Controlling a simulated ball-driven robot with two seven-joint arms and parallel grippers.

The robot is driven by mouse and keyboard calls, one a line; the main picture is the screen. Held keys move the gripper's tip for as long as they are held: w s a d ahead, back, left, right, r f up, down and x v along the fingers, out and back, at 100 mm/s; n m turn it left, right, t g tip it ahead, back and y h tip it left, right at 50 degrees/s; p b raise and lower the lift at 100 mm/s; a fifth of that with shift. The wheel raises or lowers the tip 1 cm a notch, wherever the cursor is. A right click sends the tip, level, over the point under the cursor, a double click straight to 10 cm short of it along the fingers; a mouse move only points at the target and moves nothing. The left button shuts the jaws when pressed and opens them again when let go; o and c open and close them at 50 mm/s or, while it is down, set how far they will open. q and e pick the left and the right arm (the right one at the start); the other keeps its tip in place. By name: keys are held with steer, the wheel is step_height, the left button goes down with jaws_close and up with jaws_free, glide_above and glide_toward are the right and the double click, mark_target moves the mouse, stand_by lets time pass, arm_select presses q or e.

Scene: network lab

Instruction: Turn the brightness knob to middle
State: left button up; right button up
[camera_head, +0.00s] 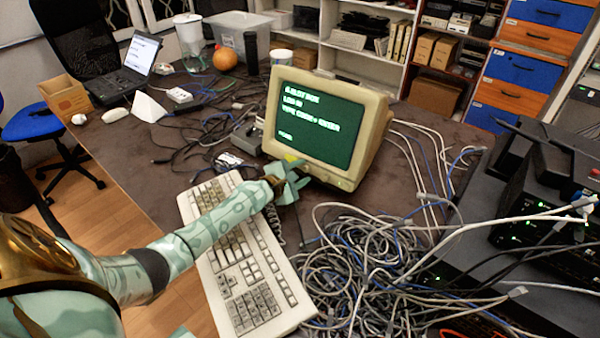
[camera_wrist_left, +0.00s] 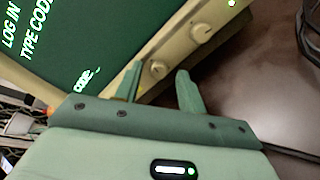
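My left gripper (camera_head: 297,174) is at the monitor's lower front edge. In the left wrist view the left gripper (camera_wrist_left: 160,70) is open, its fingers apart with the smaller knob showing between their tips. I cannot tell whether they touch it.
A beige keyboard (camera_head: 240,254) lies under my left arm. A heap of tangled cables (camera_head: 365,265) lies right of it, in front of the monitor. Black network equipment (camera_head: 545,205) stands at the right. A laptop (camera_head: 118,85) sits at the far left.

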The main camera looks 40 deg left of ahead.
arm_select(q)
steer(key=p+v, duration=0.1)
steer(key=v, duration=0.1)
steer(key=p+v, duration=0.1)
steer(key=v, duration=0.2)
steer(key=p+v, duration=0.1)
steer(key=v, duration=0.2)
steer(key=shift+r, duration=0.25)
steer(key=p+v, duration=0.1)
steer(key=v, duration=0.7)
steer(key=shift+s+f, duration=0.15)
